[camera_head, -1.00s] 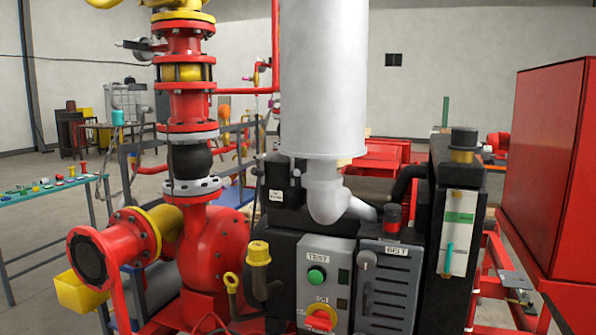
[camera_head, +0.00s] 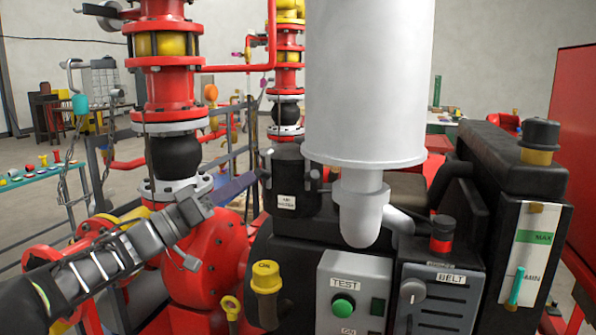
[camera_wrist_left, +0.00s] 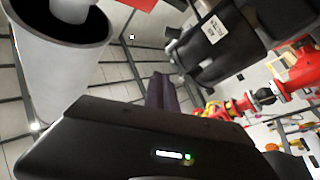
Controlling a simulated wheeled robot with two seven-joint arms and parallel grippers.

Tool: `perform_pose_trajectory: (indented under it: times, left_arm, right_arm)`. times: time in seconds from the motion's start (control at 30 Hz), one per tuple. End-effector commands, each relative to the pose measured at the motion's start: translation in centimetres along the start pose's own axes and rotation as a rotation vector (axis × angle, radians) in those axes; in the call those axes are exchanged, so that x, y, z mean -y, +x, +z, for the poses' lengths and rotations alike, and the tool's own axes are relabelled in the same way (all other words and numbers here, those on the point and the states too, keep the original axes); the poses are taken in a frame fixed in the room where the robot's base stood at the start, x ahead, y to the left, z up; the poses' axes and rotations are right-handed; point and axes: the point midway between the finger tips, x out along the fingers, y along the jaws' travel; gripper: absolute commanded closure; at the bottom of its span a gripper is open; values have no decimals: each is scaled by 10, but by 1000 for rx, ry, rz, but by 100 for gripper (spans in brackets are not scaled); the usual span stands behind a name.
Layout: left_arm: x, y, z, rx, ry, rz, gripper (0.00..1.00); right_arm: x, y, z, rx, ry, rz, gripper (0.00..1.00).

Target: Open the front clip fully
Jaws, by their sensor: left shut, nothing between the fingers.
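The black filter housing (camera_head: 288,195) with a small white label stands behind and left of the silver cylinder in the head view. The fingers show dark purple in the left wrist view (camera_wrist_left: 161,80). My right gripper is out of view.
A large silver cylinder (camera_head: 366,80) with an elbow pipe rises right of the housing. The red pump (camera_head: 215,260) and flanged pipe stand under and behind my left arm. A yellow-capped filler (camera_head: 266,278), the grey TEST panel (camera_head: 350,290) and BELT cover (camera_head: 440,300) are in front.

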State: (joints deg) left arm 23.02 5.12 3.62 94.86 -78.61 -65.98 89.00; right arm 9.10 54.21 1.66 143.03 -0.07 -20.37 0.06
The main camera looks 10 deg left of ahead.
Motion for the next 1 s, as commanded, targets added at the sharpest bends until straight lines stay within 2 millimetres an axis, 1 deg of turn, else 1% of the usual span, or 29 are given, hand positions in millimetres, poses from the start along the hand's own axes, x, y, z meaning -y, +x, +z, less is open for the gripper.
perform_pose_trajectory:
  times: [0.37,0.47,0.57,0.77,1.0]
  left_arm:
    - [1,1,0,-1,-9,-3,100]
    - [1,6,0,-1,-9,-2,100]
    - [1,14,-1,-2,-9,-2,100]
    - [0,46,-1,0,-9,0,100]
    - [0,96,-1,0,-10,0,100]
  right_arm:
    - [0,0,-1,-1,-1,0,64]
    - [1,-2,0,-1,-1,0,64]
    - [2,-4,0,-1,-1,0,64]
    - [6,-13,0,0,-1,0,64]
    - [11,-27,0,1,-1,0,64]
